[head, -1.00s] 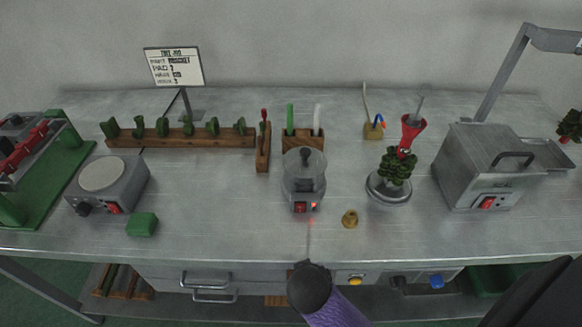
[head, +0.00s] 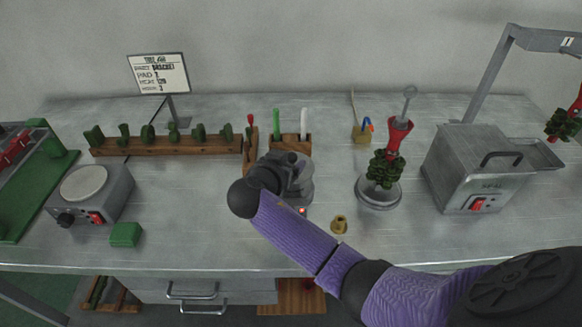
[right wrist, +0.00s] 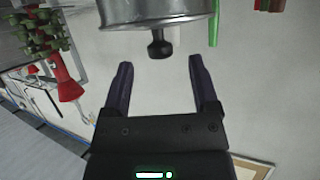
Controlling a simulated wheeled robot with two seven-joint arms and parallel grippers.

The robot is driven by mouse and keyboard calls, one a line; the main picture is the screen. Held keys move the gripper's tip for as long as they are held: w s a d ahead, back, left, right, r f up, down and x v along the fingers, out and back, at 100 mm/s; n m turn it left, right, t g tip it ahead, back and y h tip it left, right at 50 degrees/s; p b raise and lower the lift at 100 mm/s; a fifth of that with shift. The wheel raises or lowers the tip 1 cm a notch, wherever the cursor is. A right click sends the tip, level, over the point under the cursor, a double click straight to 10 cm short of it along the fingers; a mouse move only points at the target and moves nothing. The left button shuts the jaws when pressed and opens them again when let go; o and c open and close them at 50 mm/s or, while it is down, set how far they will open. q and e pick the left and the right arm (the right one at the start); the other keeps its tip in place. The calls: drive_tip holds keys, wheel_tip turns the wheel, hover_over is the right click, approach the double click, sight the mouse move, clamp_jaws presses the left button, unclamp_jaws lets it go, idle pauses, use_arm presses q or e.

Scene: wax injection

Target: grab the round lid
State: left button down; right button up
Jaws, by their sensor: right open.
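The round lid (right wrist: 155,14) is grey metal with a small dark knob (right wrist: 160,46), on the small round wax pot (head: 304,190). My right gripper (right wrist: 161,63) is open and empty. In the right wrist view the knob lies just beyond the fingertips, centred between them, with no contact visible. In the head view my right gripper (head: 290,168) is over the pot and hides most of the lid. My left gripper is not in view.
A brass nozzle-like piece (head: 339,224) stands right of the pot. A green tree on a round base (head: 379,195) is further right, beside a grey box machine (head: 470,170). Behind are a wooden tool holder (head: 298,147) and a mould rack (head: 170,147). A hotplate (head: 90,190) and green block (head: 126,234) are left.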

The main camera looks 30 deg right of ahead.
drive_tip(key=shift+x, duration=1.1)
clamp_jaws()
